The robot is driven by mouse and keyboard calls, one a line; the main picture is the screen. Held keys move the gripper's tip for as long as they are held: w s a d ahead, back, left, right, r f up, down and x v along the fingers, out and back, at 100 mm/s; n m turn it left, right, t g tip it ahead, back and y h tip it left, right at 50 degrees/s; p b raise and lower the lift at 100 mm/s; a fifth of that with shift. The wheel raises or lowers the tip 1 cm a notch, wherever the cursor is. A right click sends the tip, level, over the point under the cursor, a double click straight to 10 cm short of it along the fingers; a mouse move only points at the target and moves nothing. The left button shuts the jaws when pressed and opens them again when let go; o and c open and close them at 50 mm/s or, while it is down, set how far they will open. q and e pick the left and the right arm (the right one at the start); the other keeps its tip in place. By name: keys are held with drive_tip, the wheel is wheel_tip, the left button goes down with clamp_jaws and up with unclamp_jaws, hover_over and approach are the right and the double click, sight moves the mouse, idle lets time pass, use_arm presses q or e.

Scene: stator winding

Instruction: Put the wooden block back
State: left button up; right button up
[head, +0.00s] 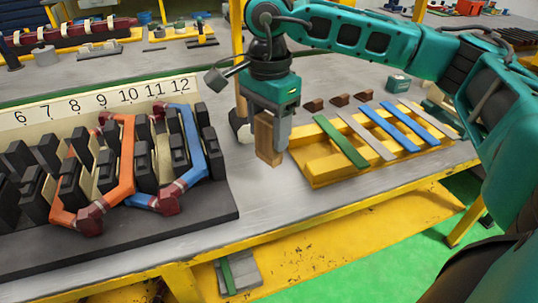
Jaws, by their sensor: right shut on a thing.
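The wooden block (266,140) is a tan upright piece in the head view, between the stator and the yellow rack. My right gripper (268,125) reaches down from above and is shut on the block, with its fingers on either side of it. The block's lower end is at or just above the grey tabletop; I cannot tell if it touches. My left gripper is not in view.
The black stator (150,220) with orange (122,165) and blue coils (192,140) and a numbered strip (100,97) fills the left. A yellow rack (318,180) with coloured strips stands right of the block. The table's yellow front edge (230,248) is close by.

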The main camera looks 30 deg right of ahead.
sight(269, 151)
wheel_tip(269, 151, down, 2)
drive_tip(key=shift+f, duration=1.9)
drive_tip(key=shift+f+b, duration=0.15)
drive_tip(key=shift+b, duration=0.2)
drive_tip(key=o, duration=1.4)
drive_tip(key=shift+r, duration=0.35)
wheel_tip(269, 151, up, 12)
drive_tip(key=shift+f+p, duration=0.15)
drive_tip(key=shift+p, duration=0.5)
